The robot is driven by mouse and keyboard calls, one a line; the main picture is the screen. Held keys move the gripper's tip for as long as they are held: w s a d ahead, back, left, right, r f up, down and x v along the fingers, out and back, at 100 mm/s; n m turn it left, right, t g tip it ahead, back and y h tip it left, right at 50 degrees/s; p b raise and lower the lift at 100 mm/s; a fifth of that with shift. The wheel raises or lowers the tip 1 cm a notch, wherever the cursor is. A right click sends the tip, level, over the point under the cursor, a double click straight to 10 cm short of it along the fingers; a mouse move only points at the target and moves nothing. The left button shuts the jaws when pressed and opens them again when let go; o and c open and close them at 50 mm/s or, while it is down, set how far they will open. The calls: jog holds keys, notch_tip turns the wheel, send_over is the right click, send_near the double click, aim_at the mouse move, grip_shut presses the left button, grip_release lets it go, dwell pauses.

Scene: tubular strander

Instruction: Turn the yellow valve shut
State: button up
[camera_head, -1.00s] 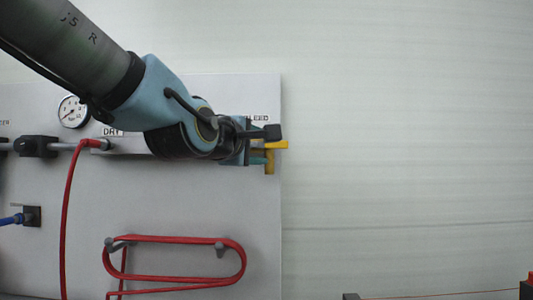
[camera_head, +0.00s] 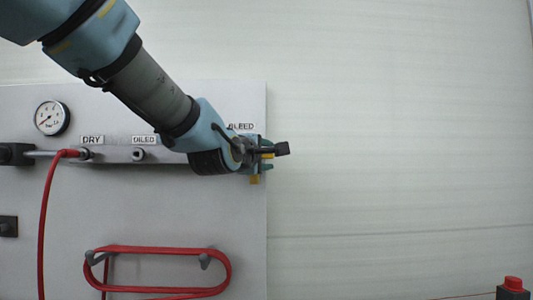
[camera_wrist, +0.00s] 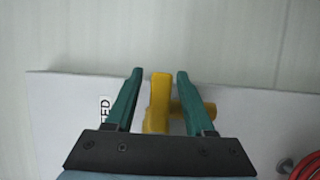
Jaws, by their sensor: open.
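The yellow valve (camera_wrist: 158,102) is between the two green fingers of my gripper (camera_wrist: 154,84) in the wrist view. Its handle stands along the fingers, with gaps on both sides, and a yellow stub sticks out to the right behind the right finger. In the head view my gripper (camera_head: 268,154) is at the right edge of the panel, below the BLEED label (camera_head: 241,126). There it hides most of the valve, and only small yellow parts (camera_head: 254,180) show. My gripper is open.
The grey panel (camera_head: 150,215) carries a pressure gauge (camera_head: 51,118), DRY and OILED ports and a red hose (camera_head: 48,215). A coiled red hose (camera_head: 160,250) hangs below. A red button (camera_head: 513,283) is at the lower right. The wall right of the panel is clear.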

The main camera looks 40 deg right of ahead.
grip_shut()
dwell(0.4)
dwell(1.0)
